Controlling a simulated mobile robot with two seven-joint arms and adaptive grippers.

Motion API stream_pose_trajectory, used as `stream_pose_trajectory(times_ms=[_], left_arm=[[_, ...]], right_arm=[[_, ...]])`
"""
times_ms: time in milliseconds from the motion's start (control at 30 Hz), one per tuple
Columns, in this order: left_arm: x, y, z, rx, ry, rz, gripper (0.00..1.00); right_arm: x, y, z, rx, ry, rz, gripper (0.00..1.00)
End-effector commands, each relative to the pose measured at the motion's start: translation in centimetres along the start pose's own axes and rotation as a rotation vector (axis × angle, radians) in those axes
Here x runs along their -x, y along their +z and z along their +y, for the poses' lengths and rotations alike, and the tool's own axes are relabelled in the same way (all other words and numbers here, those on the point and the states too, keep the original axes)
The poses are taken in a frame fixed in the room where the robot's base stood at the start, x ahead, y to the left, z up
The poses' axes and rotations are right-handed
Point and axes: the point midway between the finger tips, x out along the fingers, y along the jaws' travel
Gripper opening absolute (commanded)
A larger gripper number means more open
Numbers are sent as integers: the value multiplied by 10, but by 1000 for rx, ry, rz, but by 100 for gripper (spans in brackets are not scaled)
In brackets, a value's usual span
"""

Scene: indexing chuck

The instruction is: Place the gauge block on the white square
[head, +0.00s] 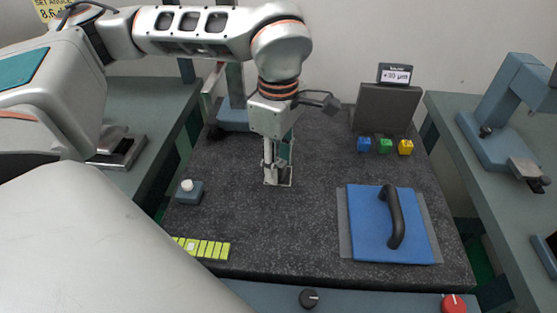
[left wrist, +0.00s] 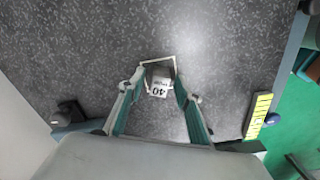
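The gauge block (left wrist: 159,87) is a small pale block whose top is marked 40. In the left wrist view it stands inside the white square (left wrist: 172,58), an outline drawn on the dark granite top. The white square also shows in the head view (head: 289,185), below my left gripper. My left gripper (head: 277,173) points straight down, with its fingertips low over the square. In the left wrist view its fingers (left wrist: 160,76) are on either side of the block, with narrow gaps seeming to show between. Finger contact is hard to judge. My right gripper is out of view.
A blue plate with a black handle (head: 365,225) lies at right. A button box (head: 187,193) and a yellow-green strip (head: 205,248) are at left. Granite around the square is clear.

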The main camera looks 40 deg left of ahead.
Motion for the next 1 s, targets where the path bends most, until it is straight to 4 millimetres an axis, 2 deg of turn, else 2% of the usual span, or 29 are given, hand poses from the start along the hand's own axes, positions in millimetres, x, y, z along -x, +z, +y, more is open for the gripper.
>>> stream_pose_trajectory(times_ms=[267,367,467,800,1000], left_arm=[[1,0,0,0,0,0,33],[7,0,0,0,3,-1,33],[21,0,1,2,4,-1,33],[91,0,1,0,6,-2,33],[116,0,0,0,3,-1,33]], right_arm=[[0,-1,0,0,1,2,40],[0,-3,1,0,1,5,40],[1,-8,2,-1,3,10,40],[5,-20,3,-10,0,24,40],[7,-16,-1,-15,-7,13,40]])
